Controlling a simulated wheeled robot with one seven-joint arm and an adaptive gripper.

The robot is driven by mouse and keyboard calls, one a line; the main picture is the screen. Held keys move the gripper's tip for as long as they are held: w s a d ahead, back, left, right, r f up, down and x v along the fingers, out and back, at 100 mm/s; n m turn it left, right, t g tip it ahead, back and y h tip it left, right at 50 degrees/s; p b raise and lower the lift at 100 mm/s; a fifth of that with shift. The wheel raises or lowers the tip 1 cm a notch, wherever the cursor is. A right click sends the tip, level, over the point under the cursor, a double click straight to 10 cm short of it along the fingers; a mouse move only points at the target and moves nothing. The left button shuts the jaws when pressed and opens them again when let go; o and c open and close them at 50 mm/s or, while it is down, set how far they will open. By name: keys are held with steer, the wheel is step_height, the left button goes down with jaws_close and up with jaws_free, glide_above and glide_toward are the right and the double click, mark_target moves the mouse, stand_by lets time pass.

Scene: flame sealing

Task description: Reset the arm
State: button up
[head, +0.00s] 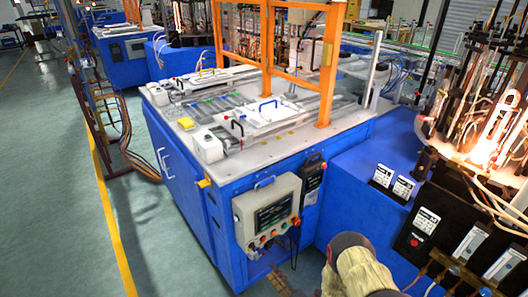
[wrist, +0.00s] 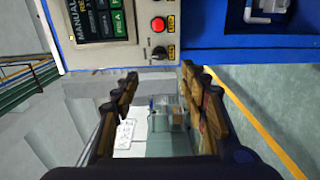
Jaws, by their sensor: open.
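My gripper (wrist: 160,75) is open in the wrist view, with its two dark and brown fingers apart and nothing between them. Beyond the fingertips is the pale control box (wrist: 140,52) with its screen, a red button and dark knobs. The control box also shows in the head view (head: 246,206), on the front of the blue workstation. The gripper fingers cannot be made out in the head view, where beige and dark arm parts of mine show at the bottom right of centre.
The blue workstation (head: 182,180) carries a pale top with rails and an orange frame (head: 268,40). At the right, a glowing flame machine (head: 485,140) stands over a blue bench (head: 355,168). Open green floor (head: 50,180) with a yellow line lies at the left.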

steer(key=s+d+f+m+g+h, duration=0.3)
steer(key=s+d+f+m+g, duration=0.15)
steer(key=f, duration=0.35)
steer(key=s+d+f+m+g+h, duration=0.35)
steer(key=f+m+g, duration=0.2)
steer(key=f, duration=0.25)
steer(key=s+d+r+m+g+h, duration=0.2)
steer(key=d+r+m, duration=0.2)
steer(key=r, duration=0.5)
steer(key=s+d+r+m+g+h, duration=0.2)
steer(key=d+r+m, duration=0.2)
steer(key=r, duration=0.5)
steer(key=s+a+r+m+t, duration=0.1)
steer(key=s+r, duration=0.4)
steer(key=r, duration=0.9)
steer(key=s+a+r+m+t, duration=0.1)
steer(key=s+r, duration=0.4)
steer(key=r, duration=1)
steer(key=s+a+r+m+t, duration=0.1)
steer(key=s+r+m, duration=0.3)
steer(key=r, duration=1)
steer(key=shift+s+a+r+m+t+p, duration=0.15)
steer(key=shift+s+a+m+t+p, duration=0.2)
steer(key=shift+s+t, duration=0.5)
